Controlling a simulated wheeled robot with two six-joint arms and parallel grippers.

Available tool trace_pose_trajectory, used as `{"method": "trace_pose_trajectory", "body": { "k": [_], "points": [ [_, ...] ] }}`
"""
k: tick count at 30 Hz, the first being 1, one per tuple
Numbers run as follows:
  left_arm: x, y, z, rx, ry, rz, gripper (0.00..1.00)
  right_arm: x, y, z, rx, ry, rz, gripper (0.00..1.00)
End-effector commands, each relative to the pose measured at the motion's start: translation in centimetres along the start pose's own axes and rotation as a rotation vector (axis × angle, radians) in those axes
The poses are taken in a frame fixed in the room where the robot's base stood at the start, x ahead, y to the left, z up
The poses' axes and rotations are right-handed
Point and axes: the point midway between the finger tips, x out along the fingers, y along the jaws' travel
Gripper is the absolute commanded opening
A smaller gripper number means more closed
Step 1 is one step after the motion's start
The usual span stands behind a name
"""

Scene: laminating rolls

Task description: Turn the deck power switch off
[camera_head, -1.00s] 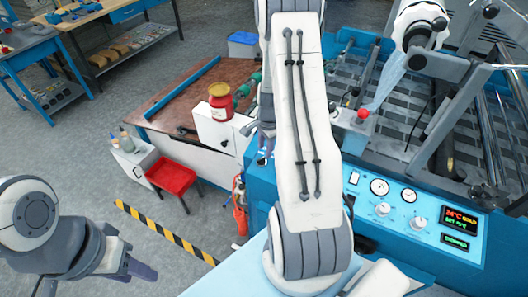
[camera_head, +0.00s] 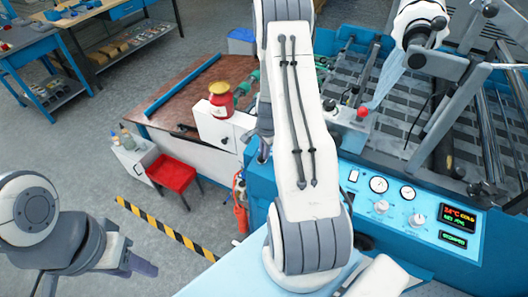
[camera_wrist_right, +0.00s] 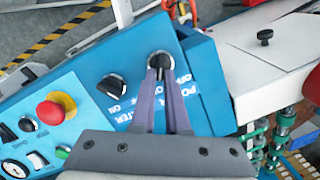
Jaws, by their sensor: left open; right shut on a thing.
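The deck power switch (camera_wrist_right: 160,62) is a dark rotary knob with a pale face on the blue control panel, in the right wrist view. Lettering, partly covered by my fingers, reads "POWER" and "OFF" beside it. My right gripper (camera_wrist_right: 163,76) is shut on this knob, with its two purple-grey fingers at the knob's sides. The knob's exact pointing is hard to read. In the head view, my right arm hides the switch. My left gripper (camera_head: 143,265) is open and empty, low at the left above the floor, away from the machine.
Another black knob (camera_wrist_right: 112,87), labelled for the heater, sits beside the power switch. A red emergency button (camera_wrist_right: 52,110) is further left. The laminator's blue front panel (camera_head: 405,222) carries gauges and displays. A red stool (camera_head: 172,172) stands on the floor.

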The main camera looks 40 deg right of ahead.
Motion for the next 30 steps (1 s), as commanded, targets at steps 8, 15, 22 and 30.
{"method": "trace_pose_trajectory", "body": {
  "k": [8,15,22,30],
  "points": [
    [-0.4,0.0,0.0,0.0,0.0,0.0,0.43,-0.1,-0.2,0.0,-0.065,0.0,0.012,0.0],
    [-0.7,0.1,0.0,0.001,0.0,0.0,0.43,-0.1,-0.5,0.1,-0.231,0.0,0.043,0.0],
    [0.1,0.0,0.0,0.0,0.0,0.0,0.43,0.2,-0.8,0.2,-0.443,0.0,0.084,0.0],
    [1.3,-0.1,0.1,-0.002,0.0,0.0,0.43,0.2,-1.1,0.4,-0.69,0.001,0.131,0.0]
  ]
}}
